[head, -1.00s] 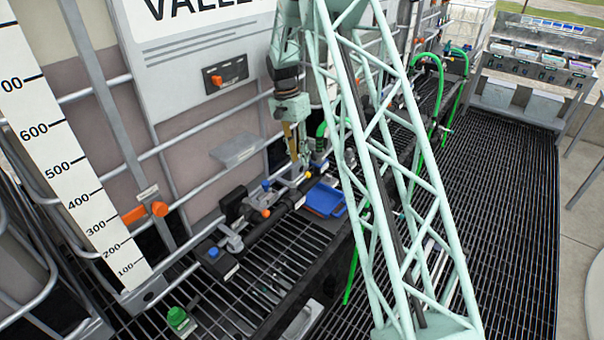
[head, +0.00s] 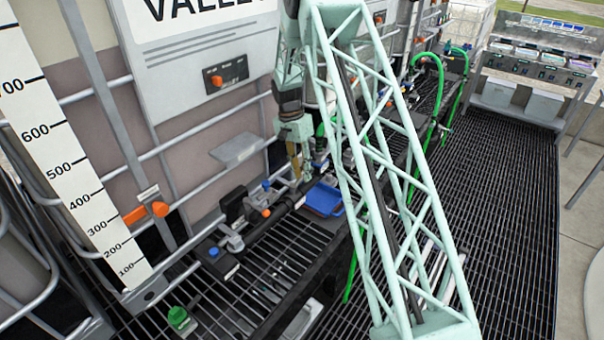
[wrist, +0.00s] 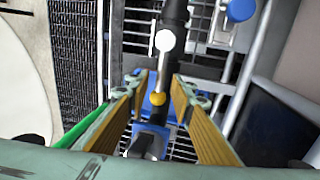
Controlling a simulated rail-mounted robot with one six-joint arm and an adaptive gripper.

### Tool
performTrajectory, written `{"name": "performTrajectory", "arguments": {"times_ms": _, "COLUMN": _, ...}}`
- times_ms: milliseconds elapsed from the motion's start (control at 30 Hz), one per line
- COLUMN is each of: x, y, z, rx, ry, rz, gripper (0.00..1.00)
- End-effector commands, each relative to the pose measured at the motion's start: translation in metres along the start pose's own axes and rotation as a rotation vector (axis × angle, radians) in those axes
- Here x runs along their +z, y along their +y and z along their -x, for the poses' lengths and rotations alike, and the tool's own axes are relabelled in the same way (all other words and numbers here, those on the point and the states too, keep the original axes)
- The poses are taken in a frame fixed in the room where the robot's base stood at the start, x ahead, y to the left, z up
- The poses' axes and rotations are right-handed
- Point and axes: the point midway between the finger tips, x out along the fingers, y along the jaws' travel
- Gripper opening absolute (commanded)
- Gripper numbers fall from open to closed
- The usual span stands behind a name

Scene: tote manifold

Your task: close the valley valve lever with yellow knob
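The yellow knob (wrist: 157,98) shows in the wrist view between the two fingers of my gripper (wrist: 158,88). The fingers stand apart on either side of it, and I see no contact. The dark valve body and pipe (wrist: 174,15) run up the wrist view beyond the knob. In the head view my gripper (head: 299,165) points down over the pipe by the Valley tote. There the yellow knob is hidden or too small to tell behind the fingers. The lever under the knob is not clearly visible.
A blue tray (head: 323,199) sits on the grating just right of my gripper. A blue knob (head: 266,184) and an orange knob (head: 266,212) are on the pipe to the left. Tote frame bars (head: 160,150) run behind. A green hose (head: 418,150) hangs at the right.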

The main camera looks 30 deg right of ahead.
Motion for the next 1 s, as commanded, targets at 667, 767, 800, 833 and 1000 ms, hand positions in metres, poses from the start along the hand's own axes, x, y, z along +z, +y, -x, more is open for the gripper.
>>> {"name": "performTrajectory", "arguments": {"times_ms": 667, "x": -0.0005, "y": 0.0006, "z": 0.0001, "rx": -0.001, "ry": -0.002, "rz": -0.011, "gripper": 0.00}}
{"name": "performTrajectory", "arguments": {"times_ms": 767, "x": -0.0008, "y": 0.0018, "z": -0.0003, "rx": -0.001, "ry": -0.005, "rz": -0.030, "gripper": 0.00}}
{"name": "performTrajectory", "arguments": {"times_ms": 800, "x": -0.0010, "y": 0.0025, "z": -0.0005, "rx": -0.001, "ry": -0.007, "rz": -0.042, "gripper": 0.00}}
{"name": "performTrajectory", "arguments": {"times_ms": 833, "x": -0.0010, "y": 0.0031, "z": -0.0007, "rx": -0.001, "ry": -0.009, "rz": -0.053, "gripper": 0.00}}
{"name": "performTrajectory", "arguments": {"times_ms": 1000, "x": -0.0008, "y": 0.0084, "z": -0.0022, "rx": -0.001, "ry": -0.026, "rz": -0.135, "gripper": 0.00}}
